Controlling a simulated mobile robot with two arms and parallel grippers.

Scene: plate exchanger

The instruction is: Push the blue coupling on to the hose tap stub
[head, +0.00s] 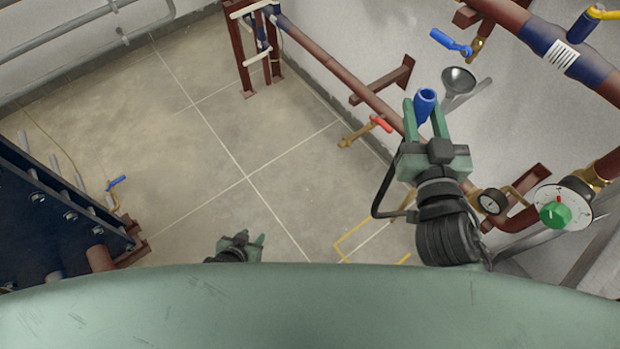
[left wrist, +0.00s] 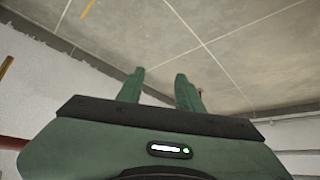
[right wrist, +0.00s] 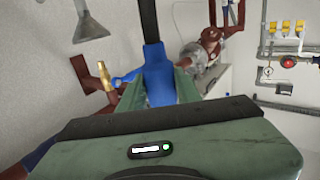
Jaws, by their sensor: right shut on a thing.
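The blue coupling (head: 425,103) is between the fingers of my right gripper (head: 424,118), which is shut on it. In the right wrist view the blue coupling (right wrist: 158,78) has a black hose (right wrist: 148,22) running up from it. A brass tap (head: 362,133) with a red lever stands on the wall pipe, left of the coupling and apart from it in the head view. A brass stub (right wrist: 104,74) shows left of the coupling in the right wrist view, with a visible gap in the picture. My left gripper (head: 245,243) is open and empty, low above the floor.
A metal funnel (head: 458,80) is close behind my right gripper. A dark blue plate unit (head: 55,225) stands at left. The middle floor is clear.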

